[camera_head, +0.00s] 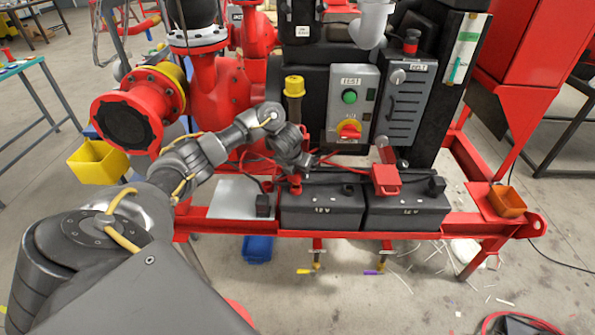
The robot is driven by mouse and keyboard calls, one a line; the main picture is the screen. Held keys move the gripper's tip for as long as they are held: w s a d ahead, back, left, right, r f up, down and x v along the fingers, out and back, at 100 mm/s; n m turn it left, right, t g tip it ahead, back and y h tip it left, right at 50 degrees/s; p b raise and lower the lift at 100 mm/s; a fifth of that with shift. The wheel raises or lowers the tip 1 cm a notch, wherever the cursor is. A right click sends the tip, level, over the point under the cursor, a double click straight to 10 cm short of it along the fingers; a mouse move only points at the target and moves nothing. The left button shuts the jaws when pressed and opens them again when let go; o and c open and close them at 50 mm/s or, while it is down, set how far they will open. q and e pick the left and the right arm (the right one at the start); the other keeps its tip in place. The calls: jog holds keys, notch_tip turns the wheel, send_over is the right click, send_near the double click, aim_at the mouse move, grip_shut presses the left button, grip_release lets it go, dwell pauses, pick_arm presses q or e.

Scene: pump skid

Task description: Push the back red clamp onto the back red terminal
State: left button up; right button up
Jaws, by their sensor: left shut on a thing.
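My left gripper (299,166) reaches in from the left over the left battery (320,210). It points down and is shut on a small red clamp (295,183), which is mostly hidden by the fingers. The clamp is at the upper left part of that battery. The terminal under it is hidden, so I cannot tell whether the clamp is seated. A larger red clamp or cover (385,179) sits on top of the right battery (405,213). My right gripper is not in view.
A black clamp or block (264,206) is left of the left battery; another black piece (436,186) is on the right battery. A control box (350,105) stands behind. Red cables run near my gripper. An orange bin (507,200) is at the frame's right end.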

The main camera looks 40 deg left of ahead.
pick_arm(q)
jog(key=shift+f+b, duration=1.35)
jog(key=shift+f, duration=0.35)
jog(key=o, duration=1.2)
jog(key=shift+o, duration=0.2)
jog(key=shift+s+r, duration=0.15)
jog(key=shift+r, duration=0.2)
jog(key=p+v, duration=0.4)
jog(key=v, duration=0.6)
